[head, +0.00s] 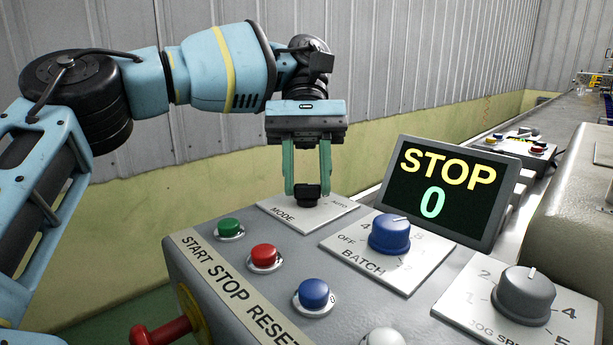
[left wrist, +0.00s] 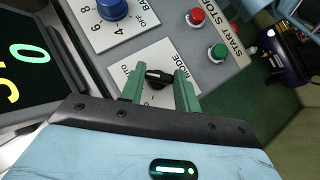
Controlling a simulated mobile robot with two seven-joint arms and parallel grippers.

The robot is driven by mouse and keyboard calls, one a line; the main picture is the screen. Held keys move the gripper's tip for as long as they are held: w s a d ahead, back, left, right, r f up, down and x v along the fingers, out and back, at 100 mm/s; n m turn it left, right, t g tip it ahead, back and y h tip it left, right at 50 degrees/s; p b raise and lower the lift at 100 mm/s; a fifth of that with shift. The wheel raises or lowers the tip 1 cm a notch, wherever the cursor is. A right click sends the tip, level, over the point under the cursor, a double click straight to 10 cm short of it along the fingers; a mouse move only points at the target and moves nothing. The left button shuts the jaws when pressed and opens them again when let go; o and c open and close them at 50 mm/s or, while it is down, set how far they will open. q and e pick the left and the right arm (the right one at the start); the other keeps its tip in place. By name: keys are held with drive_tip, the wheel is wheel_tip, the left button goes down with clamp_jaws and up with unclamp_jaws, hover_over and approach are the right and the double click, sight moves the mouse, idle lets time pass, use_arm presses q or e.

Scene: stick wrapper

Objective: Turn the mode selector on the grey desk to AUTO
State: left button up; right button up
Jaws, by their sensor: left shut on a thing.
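The mode selector is a black knob (head: 307,196) on a white plate (head: 325,214) marked MODE and AUTO, at the back left of the grey desk (head: 225,265). My left gripper (head: 307,188) points down, its green fingers shut on the knob from both sides. In the left wrist view the knob (left wrist: 157,79) shows between the fingertips (left wrist: 158,88). The AUTO label lies to the left of the knob there, partly hidden. I cannot tell exactly which mark the knob points to. My right gripper is not in view.
A screen (head: 442,190) reads STOP and 0. The blue BATCH knob (head: 389,234) and grey jog speed knob (head: 525,295) sit to the right. Green (head: 229,227), red (head: 264,256) and blue (head: 314,294) buttons are in front. A ribbed wall (head: 410,60) stands behind.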

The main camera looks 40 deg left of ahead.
use_arm(q)
drive_tip(key=shift+m+y, duration=0.3)
drive_tip(key=shift+m, duration=0.1)
drive_tip(key=o, duration=1)
drive_tip(key=shift+w, duration=0.1)
